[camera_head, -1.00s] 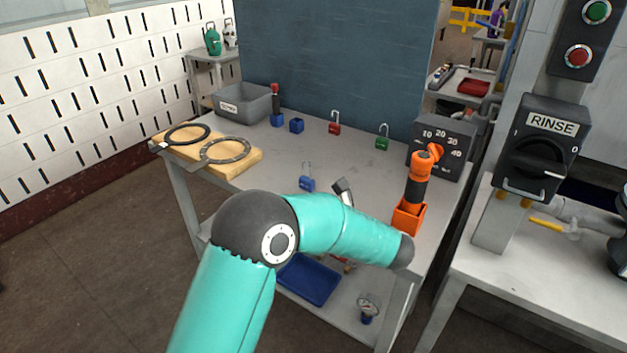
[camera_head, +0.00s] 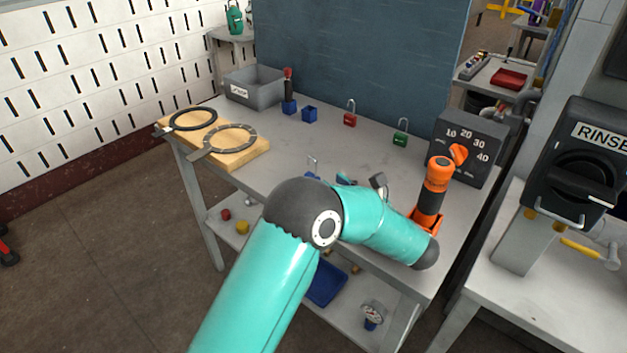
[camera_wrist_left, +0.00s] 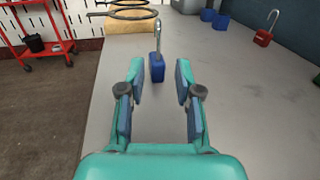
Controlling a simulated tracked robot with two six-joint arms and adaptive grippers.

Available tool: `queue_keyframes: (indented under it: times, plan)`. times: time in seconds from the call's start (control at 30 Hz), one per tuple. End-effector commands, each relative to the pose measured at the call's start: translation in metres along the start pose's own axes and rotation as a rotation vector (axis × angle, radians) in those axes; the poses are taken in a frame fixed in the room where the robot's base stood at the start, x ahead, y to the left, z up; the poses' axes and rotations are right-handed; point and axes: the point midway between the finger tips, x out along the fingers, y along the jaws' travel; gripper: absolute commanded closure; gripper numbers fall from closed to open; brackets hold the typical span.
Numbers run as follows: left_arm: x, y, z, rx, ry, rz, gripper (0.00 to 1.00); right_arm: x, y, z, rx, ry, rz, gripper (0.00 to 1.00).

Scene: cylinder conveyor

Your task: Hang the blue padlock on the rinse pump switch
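The blue padlock (camera_head: 312,175) stands upright on the grey table with its shackle up. My arm partly covers it in the head view. In the left wrist view the blue padlock (camera_wrist_left: 157,68) stands just ahead of the gap between the fingers. My left gripper (camera_wrist_left: 159,78) is open and empty, with a finger on either side of that gap. In the head view the left gripper (camera_head: 360,182) shows only in part behind my arm. The rinse pump switch (camera_head: 585,165) is a black box labelled RINSE at the right, with a metal loop low on its front. My right gripper is not seen.
A red padlock (camera_head: 350,118) and a green padlock (camera_head: 400,136) stand farther back on the table. A dial box (camera_head: 468,150) and an orange-black tool in an orange holder (camera_head: 432,195) are at the right. A grey bin (camera_head: 254,90) and a wooden board with rings (camera_head: 245,156) are at the left.

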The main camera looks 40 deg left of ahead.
Motion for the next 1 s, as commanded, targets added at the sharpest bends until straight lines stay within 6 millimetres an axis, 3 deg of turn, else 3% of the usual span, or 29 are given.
queue_keyframes:
  times: [0.07,0.33,0.7,1.0]
  plan:
    - [0.0,0.0,-0.011,0.002,0.0,-0.001,0.66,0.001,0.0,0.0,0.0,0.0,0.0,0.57]
    - [0.02,0.0,-0.008,0.0,0.001,0.001,0.66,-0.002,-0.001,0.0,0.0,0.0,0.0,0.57]
    - [0.07,0.0,-0.007,0.0,0.001,-0.001,0.66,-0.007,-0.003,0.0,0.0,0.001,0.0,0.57]
    - [0.074,-0.001,-0.008,0.0,0.001,-0.003,0.66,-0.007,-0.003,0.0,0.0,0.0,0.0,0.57]
